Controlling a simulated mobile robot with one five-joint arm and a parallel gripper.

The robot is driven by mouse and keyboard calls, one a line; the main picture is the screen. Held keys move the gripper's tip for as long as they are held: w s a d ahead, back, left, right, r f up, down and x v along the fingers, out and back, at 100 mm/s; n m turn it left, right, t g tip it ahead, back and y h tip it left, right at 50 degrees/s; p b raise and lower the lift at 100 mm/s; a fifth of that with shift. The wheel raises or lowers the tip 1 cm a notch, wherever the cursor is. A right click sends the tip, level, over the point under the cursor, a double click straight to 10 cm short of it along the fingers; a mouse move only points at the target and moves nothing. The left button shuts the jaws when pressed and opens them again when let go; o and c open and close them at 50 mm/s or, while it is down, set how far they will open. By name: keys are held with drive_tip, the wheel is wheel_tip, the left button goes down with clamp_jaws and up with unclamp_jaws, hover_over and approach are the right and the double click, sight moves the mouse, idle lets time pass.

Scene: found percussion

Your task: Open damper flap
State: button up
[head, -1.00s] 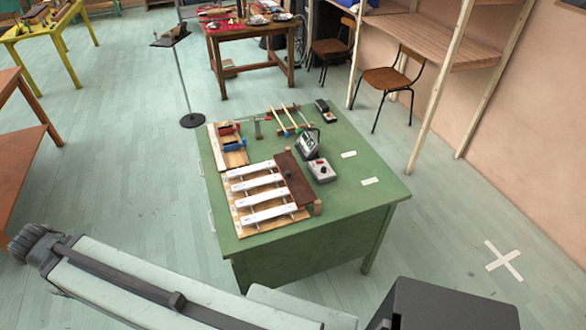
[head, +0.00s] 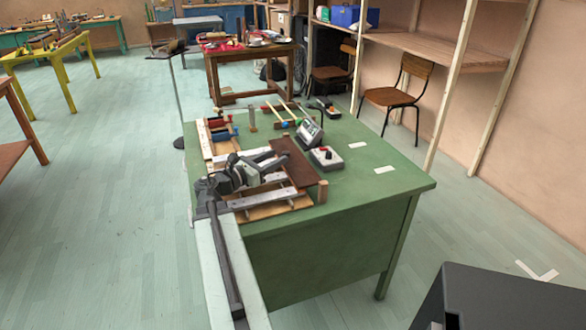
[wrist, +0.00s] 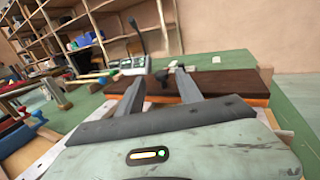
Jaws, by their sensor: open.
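The damper flap looks to be the dark brown board (head: 300,163) along the right side of a rack of pale metal bars (head: 258,200) on the green desk. It lies about flat at the bars' right ends. In the wrist view the flap (wrist: 228,82) spans the picture just beyond my fingers, with a small dark knob near the fingertips. My gripper (head: 281,158) is open over the bars, its fingers pointing right towards the flap. In the wrist view my gripper (wrist: 160,77) has its fingers apart, near the knob; contact cannot be told. My arm hides several bars.
A grey box with a red knob (head: 326,158) and a meter box (head: 309,132) stand close right of the flap. Red and blue cylinders (head: 221,128) lie behind the bars. The desk's right side (head: 385,170) is mostly clear. A chair (head: 398,90) stands behind.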

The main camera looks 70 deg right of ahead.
sight(292, 156)
drive_tip(key=shift+s+d, duration=0.2)
drive_tip(key=x, duration=0.7)
drive_tip(key=shift+d, duration=0.2)
drive_tip(key=shift+s, duration=0.1)
drive_tip(key=shift+r, duration=0.1)
clamp_jaws()
idle(0.8)
